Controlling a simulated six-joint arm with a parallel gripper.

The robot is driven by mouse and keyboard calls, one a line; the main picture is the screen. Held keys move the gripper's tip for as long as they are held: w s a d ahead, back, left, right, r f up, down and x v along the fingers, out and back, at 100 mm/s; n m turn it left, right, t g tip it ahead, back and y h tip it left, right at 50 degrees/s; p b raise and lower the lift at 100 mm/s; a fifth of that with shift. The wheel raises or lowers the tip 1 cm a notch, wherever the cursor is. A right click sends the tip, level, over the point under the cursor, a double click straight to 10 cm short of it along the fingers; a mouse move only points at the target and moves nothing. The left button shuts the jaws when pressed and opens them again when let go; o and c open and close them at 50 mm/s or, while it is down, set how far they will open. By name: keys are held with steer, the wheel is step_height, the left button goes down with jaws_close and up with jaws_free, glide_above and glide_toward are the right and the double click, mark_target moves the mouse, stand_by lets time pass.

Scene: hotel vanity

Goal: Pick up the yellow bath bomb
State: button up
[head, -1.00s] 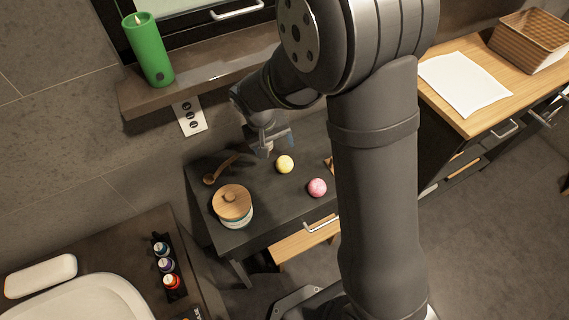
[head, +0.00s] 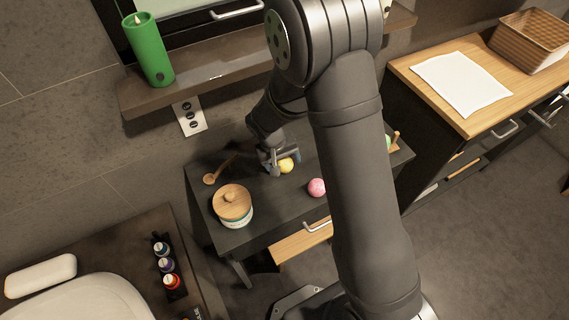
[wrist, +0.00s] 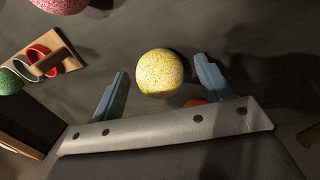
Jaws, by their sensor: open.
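The yellow bath bomb (head: 287,166) is a speckled ball on the dark tabletop. In the wrist view the same yellow bath bomb (wrist: 160,74) sits between the two blue-grey fingers, with a visible gap on each side. My gripper (head: 281,158) is open and empty, low at the back of the small table and right at the ball. In the wrist view my gripper (wrist: 161,68) has its fingertips spread on either side of the ball.
A pink ball (head: 317,187) lies in front, right of the yellow one. A wood-lidded jar (head: 233,203) and a wooden scoop (head: 211,178) stand left. A wooden holder (wrist: 58,55) with a red item and a green ball (wrist: 10,82) are at the right end. A shelf (head: 203,79) overhangs behind.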

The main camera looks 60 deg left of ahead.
steer(key=c, duration=1.1)
steer(key=shift+r, duration=0.1)
